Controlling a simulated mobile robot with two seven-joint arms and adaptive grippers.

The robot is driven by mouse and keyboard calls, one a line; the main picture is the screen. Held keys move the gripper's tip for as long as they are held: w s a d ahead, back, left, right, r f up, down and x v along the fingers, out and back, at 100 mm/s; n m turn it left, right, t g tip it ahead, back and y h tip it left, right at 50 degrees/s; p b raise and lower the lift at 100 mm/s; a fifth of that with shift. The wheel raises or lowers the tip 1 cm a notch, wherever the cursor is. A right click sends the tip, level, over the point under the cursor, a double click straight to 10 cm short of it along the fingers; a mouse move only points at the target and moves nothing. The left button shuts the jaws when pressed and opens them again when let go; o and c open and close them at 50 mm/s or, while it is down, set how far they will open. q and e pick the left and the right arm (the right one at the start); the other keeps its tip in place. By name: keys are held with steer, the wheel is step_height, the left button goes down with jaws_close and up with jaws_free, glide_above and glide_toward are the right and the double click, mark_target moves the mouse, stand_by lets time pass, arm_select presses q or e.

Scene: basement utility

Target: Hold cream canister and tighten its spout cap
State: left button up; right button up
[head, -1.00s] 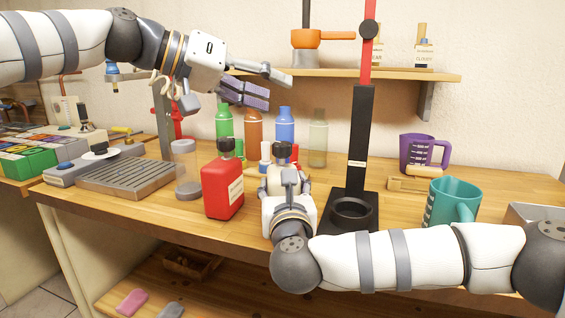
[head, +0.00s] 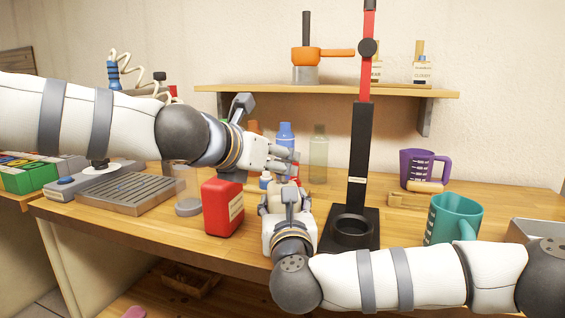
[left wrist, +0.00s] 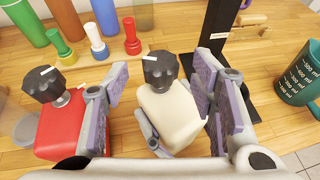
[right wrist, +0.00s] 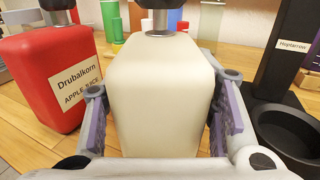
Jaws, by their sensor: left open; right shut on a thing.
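The cream canister (right wrist: 160,95) stands upright between the fingers of my right gripper (right wrist: 163,100), which is shut on its sides. Its dark faceted spout cap (left wrist: 160,70) sits on top, seen from above in the left wrist view. My left gripper (left wrist: 160,85) is open over the canister, with one finger on each side of the cap and a gap between. In the head view my left gripper (head: 284,160) and right gripper (head: 288,207) hide most of the canister, and the cap is hidden there.
A red canister (head: 222,207) with a similar dark cap stands close to the left. A black stand (head: 357,150) rises close to the right, with a teal jug (head: 452,215) beyond. Several bottles (left wrist: 65,18) stand behind. A shelf (head: 330,92) hangs above.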

mark_target(280, 161)
arm_select(q)
steer(key=shift+x, duration=2)
steer(key=c, duration=1.2)
steer(key=shift+o, duration=0.2)
steer(key=shift+s+d+f+m+h, duration=0.15)
steer(key=shift+f+m+h, duration=0.1)
steer(key=shift+m+h, duration=0.15)
steer(key=shift+g, duration=0.4)
steer(key=shift+r+m+g+h, duration=0.2)
steer(key=shift+m+g+h, duration=0.2)
steer(key=shift+m+h, duration=0.45)
steer(key=m+g+h, duration=0.1)
steer(key=m+g, duration=0.1)
steer(key=m+g+h, duration=0.2)
steer(key=shift+w+r+m+h, duration=0.15)
steer(key=shift+w+m+h, duration=0.1)
steer(key=shift+m, duration=0.1)
steer(key=shift+s+g, duration=0.1)
steer(key=shift+g, duration=0.3)
